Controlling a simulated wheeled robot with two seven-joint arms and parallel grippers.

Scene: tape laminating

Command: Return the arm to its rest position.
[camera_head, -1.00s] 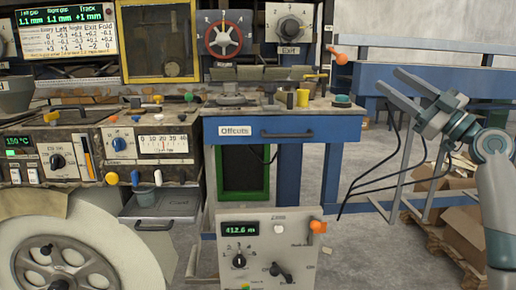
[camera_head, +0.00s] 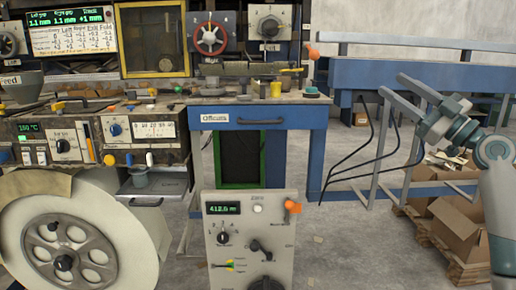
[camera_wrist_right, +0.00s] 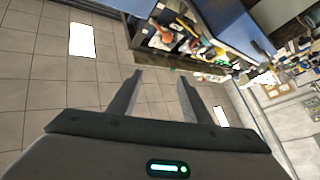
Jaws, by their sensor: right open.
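My right gripper (camera_head: 404,97) is at the right of the head view, raised in front of the blue bench. Its two fingers are spread apart with nothing between them. In the right wrist view the open fingers (camera_wrist_right: 160,95) point into free space, with floor tiles and a blue-sided bench beyond them. My right arm comes in from the right edge of the head view. My left gripper and arm do not show in either view.
The tape machine with its dials and large roll (camera_head: 75,240) fills the left. An Offcuts drawer (camera_head: 258,120) is in the middle, with a grey control box (camera_head: 250,235) below. Cardboard boxes (camera_head: 460,225) sit on a pallet at the right.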

